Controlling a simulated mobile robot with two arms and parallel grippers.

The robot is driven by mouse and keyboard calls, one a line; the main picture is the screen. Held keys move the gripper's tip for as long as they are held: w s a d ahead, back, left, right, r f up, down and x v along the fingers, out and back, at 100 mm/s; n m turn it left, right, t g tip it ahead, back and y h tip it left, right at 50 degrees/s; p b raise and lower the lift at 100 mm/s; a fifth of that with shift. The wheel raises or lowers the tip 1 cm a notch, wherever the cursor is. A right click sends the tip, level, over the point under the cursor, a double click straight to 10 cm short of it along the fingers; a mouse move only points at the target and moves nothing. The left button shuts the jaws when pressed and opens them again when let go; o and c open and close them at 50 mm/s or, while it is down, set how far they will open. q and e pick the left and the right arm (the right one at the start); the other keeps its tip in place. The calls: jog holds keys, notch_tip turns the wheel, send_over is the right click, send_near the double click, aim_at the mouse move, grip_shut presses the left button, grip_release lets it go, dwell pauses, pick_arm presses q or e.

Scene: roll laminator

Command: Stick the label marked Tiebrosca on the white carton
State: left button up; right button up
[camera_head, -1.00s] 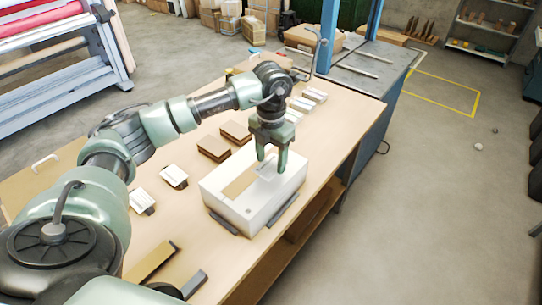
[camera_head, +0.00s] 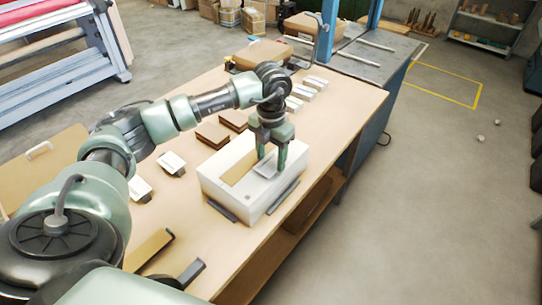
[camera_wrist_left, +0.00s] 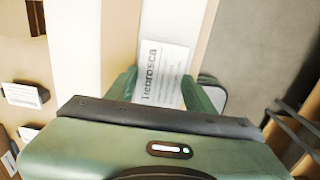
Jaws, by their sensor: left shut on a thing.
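The white carton (camera_head: 228,200) lies on the wooden table, with a tan strip along its top. My left gripper (camera_head: 271,165) points down over the carton's right part and is shut on a small white label (camera_head: 264,169). In the left wrist view the label (camera_wrist_left: 163,70) reads Tiebrosca and sits between the two fingers of the gripper (camera_wrist_left: 160,92). The carton's white top (camera_wrist_left: 75,45) shows beside it. The label is at or just above the carton top; I cannot tell whether it touches. My right gripper is not in view.
Two brown boxes (camera_head: 212,135) and several small white-topped blocks (camera_head: 172,163) stand left of and behind the carton. Dark grey bars (camera_head: 282,197) lie against its near sides. The table's right edge is close to the carton, with open floor (camera_head: 440,200) beyond.

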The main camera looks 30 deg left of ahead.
pick_arm(q)
jog(key=o, duration=1.4)
jog(key=shift+o, duration=0.2)
jog(key=shift+o, duration=1.2)
jog(key=shift+r, duration=0.1)
jog(key=shift+r+p, duration=1.65)
jog(key=shift+r, duration=1.3)
